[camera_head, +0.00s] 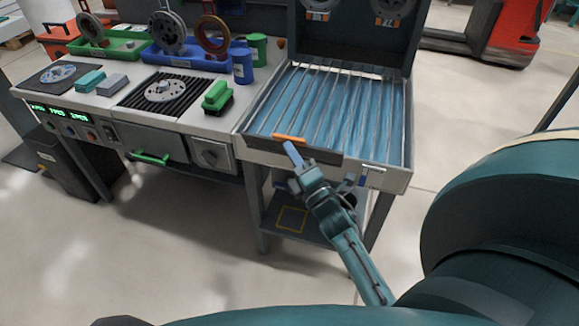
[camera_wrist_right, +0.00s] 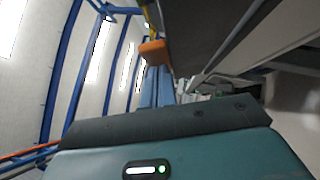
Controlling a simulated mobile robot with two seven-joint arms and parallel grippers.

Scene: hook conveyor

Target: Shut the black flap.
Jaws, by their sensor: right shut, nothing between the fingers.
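The black flap (camera_head: 262,144) is a dark panel along the front edge of the blue roller conveyor, with an orange strip (camera_head: 288,138) on its upper edge. How far it stands open is hard to tell. My right gripper (camera_head: 290,147) is shut and empty, its blue fingertips just below the orange strip and in front of the flap. Whether they touch is unclear. In the right wrist view the shut blue fingers (camera_wrist_right: 153,80) point at the orange piece (camera_wrist_right: 153,50), beside a dark panel (camera_wrist_right: 215,35). My left gripper is not in view.
The roller conveyor (camera_head: 408,130) has raised side rails and a dark frame behind it. To its left is a workbench (camera_head: 190,120) with a green brush (camera_head: 217,97), a blue can (camera_head: 242,66) and trays. A shelf (camera_head: 300,222) is below. Open floor lies in front of the bench.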

